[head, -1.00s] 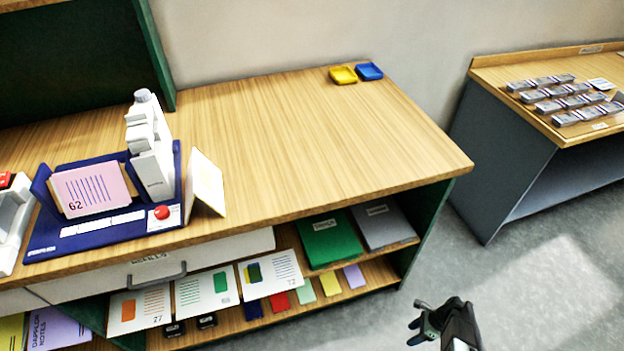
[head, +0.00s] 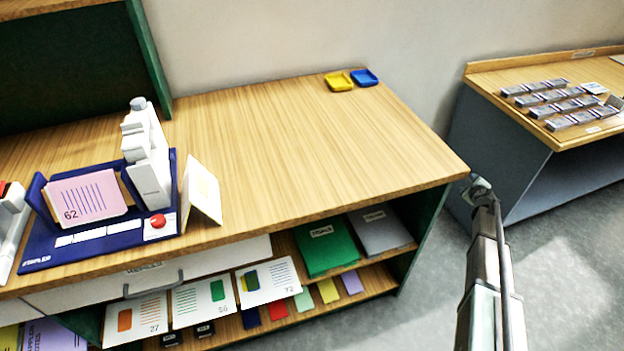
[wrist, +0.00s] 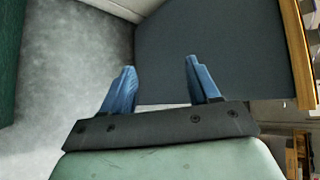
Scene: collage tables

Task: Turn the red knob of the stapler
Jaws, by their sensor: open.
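The stapler (head: 147,165) is a white upright machine on a blue base (head: 95,238) at the left of the wooden table. Its red knob (head: 158,220) sits on a white plate at the base's front right corner. A pink card marked 62 (head: 88,197) stands in the base's left part. My gripper (head: 478,188) is at the table's right end, well to the right of the stapler, apart from it. In the wrist view its two blue fingers (wrist: 160,88) are spread with nothing between them. The stapler is not in the wrist view.
A folded white card (head: 202,188) stands just right of the stapler. Yellow (head: 339,81) and blue (head: 364,77) trays lie at the back. The tabletop between is clear. A grey side table (head: 500,145) with several small blocks stands right. Shelves below hold cards and folders.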

